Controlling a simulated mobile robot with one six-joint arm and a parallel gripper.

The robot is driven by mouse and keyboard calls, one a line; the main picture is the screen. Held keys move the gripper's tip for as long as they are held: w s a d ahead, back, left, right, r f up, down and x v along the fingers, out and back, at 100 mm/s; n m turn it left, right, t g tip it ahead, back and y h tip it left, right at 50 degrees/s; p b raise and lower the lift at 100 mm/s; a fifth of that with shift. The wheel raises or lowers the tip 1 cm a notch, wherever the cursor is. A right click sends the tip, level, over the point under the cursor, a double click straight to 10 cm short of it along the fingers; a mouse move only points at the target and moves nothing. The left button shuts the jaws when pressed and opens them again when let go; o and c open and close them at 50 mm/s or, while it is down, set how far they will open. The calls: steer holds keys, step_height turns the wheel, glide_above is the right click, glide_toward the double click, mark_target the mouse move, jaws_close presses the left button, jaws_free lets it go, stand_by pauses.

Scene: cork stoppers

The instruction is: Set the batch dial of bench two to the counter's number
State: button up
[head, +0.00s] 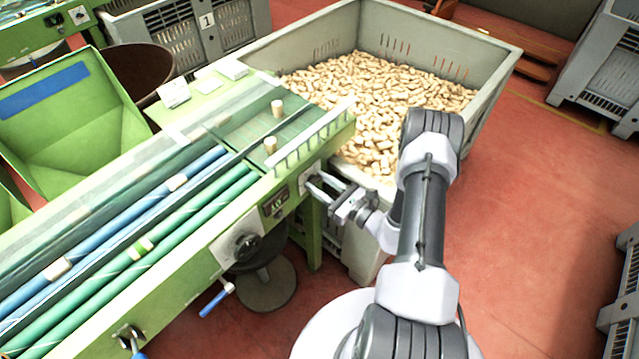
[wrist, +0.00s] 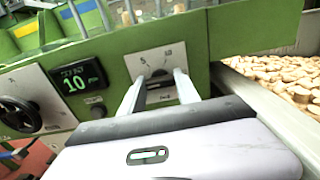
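The counter (wrist: 78,80) is a black display on the green bench (head: 185,262); it reads 10 in green digits in the wrist view, and it also shows in the head view (head: 275,204). Right of it is a pale plate with the batch dial (wrist: 157,76), a small dark knob with marks around it. The dial's setting is too small to read. My gripper (wrist: 158,84) is open in front of the plate, its fingers on either side of the knob. It also shows in the head view (head: 318,189). I cannot tell whether the fingers touch the knob.
A black handwheel (wrist: 20,114) on its plate is left of the counter. A small dark button (wrist: 98,111) is below the counter. A large grey crate of corks (head: 490,62) stands behind and right of the bench end.

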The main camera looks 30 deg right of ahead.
jaws_close()
steer(key=shift+m, duration=0.3)
steer(key=m, duration=0.5)
steer(key=shift+m+p, duration=0.35)
steer(key=shift+m, duration=0.05)
steer(key=m, duration=0.5)
steer(key=shift+f, duration=0.1)
steer(key=m, duration=0.6)
steer(key=shift+m+p, duration=0.3)
steer(key=shift+p, duration=0.1)
steer(key=m, duration=0.5)
steer(key=shift+m, duration=0.3)
